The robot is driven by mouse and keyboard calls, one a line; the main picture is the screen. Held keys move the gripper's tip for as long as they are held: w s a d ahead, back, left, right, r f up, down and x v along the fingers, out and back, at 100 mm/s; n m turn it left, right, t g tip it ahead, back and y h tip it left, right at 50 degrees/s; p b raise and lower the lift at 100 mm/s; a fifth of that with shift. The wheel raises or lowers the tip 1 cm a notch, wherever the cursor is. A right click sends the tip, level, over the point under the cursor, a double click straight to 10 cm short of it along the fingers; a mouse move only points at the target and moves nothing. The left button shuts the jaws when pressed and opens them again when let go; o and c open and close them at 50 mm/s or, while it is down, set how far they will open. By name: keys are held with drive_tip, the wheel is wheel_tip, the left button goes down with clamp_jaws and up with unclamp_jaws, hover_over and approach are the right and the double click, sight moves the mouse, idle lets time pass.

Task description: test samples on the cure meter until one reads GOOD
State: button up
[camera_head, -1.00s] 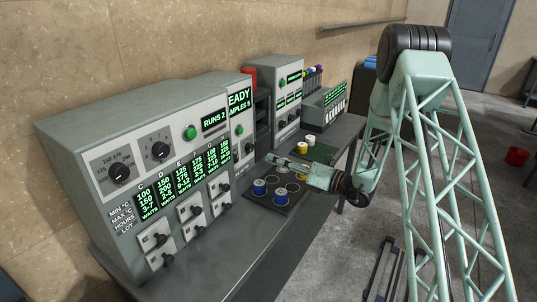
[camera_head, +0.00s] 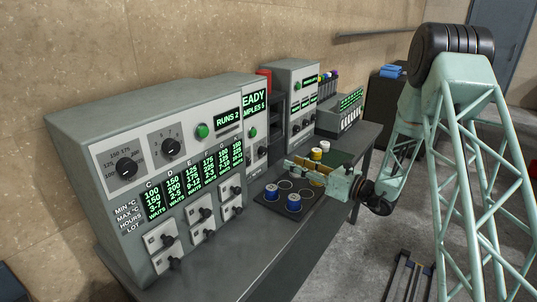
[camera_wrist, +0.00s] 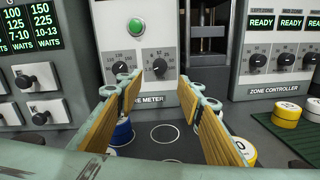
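My gripper (camera_head: 305,170) is open and empty over the dark sample tray (camera_head: 258,207). In the wrist view its yellow-padded fingers (camera_wrist: 168,105) stand apart with an empty ring mark (camera_wrist: 165,133) between them. Two blue samples with white tops (camera_head: 271,192) (camera_head: 294,203) sit on the tray. One blue sample (camera_wrist: 122,135) shows beside and below the left finger. A yellow sample (camera_wrist: 244,150) is partly hidden by the right finger. The cure meter (camera_head: 240,90) stands behind the tray; its partly cut-off display reads "EADY" and "MPLES 5". It has a green button (camera_wrist: 136,27) and two dials.
The large grey cabinet (camera_head: 110,125) at left reads "RUNS 2" over a lot table marked WAITS. The zone controller (camera_wrist: 280,60) shows READY panels. The bench front is clear.

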sight(265, 152)
drive_tip(key=shift+b+x, duration=1.05)
drive_tip(key=shift+x, duration=5.85)
drive_tip(key=shift+f, duration=0.1)
drive_tip(key=shift+c, duration=0.4)
drive_tip(key=c, duration=0.8)
